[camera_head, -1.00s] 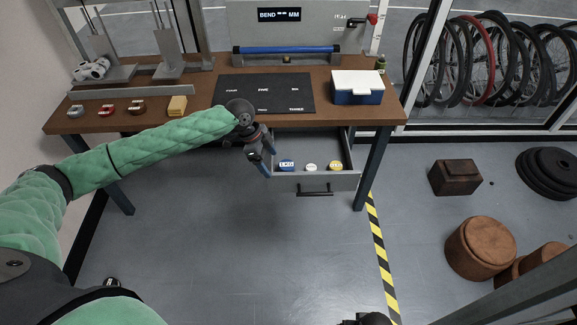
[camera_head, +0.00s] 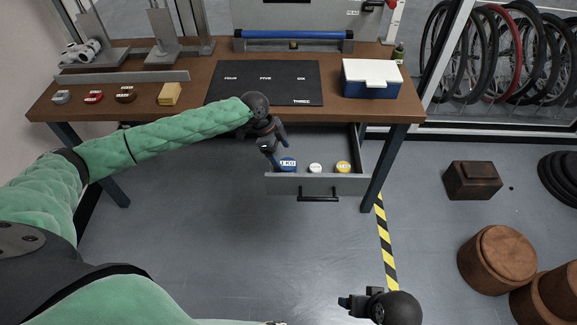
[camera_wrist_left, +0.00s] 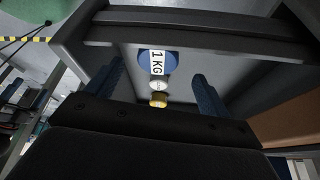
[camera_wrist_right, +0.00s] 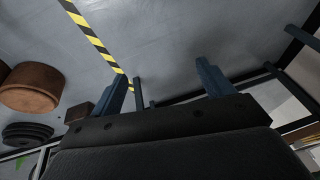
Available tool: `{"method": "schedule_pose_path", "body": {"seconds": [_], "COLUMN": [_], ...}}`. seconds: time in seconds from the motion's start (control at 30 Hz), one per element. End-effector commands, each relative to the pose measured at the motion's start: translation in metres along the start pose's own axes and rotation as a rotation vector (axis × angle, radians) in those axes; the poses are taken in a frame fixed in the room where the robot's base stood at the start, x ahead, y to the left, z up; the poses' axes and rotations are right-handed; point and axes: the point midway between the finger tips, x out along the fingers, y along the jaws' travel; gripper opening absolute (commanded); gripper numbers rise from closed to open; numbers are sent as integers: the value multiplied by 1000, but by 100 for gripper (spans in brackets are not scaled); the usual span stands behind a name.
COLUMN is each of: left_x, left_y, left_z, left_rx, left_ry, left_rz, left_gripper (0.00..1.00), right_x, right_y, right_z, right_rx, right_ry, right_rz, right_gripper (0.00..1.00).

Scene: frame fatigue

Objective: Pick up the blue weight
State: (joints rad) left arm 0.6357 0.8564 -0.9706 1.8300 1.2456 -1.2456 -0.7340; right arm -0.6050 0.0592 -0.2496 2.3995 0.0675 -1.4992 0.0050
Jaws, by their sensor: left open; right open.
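The blue weight (camera_head: 287,164), marked 1 KG, sits at the left end of the open drawer (camera_head: 342,185). It also shows in the left wrist view (camera_wrist_left: 158,62), in front of and between the fingers. My left gripper (camera_head: 277,154) is open and empty at the drawer's left side, close beside the weight; I cannot tell whether it touches. In the left wrist view its two blue fingers (camera_wrist_left: 160,88) stand apart. My right gripper (camera_head: 347,302) is open and empty, low over the floor; its spread fingers show in the right wrist view (camera_wrist_right: 165,82).
A white weight (camera_head: 315,168) and a yellow weight (camera_head: 343,167) share the drawer. The drawer's front wall and the tabletop edge (camera_head: 215,116) border the left gripper. A blue and white box (camera_head: 370,88) and black mat (camera_head: 262,84) lie on the table. Brown stools (camera_head: 497,258) stand at right.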

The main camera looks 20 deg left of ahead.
Motion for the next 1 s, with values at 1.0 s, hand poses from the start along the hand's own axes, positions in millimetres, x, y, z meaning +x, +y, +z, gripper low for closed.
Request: {"method": "schedule_pose_path", "body": {"seconds": [1.0], "left_x": [61], "left_y": [2], "left_z": [-2], "left_rx": [0], "left_ry": [-1], "left_rz": [0], "left_gripper": [43], "right_x": [-29], "right_y": [14], "right_z": [6], "right_rx": [19], "right_ry": [-65], "right_rz": [40], "right_gripper": [80]}}
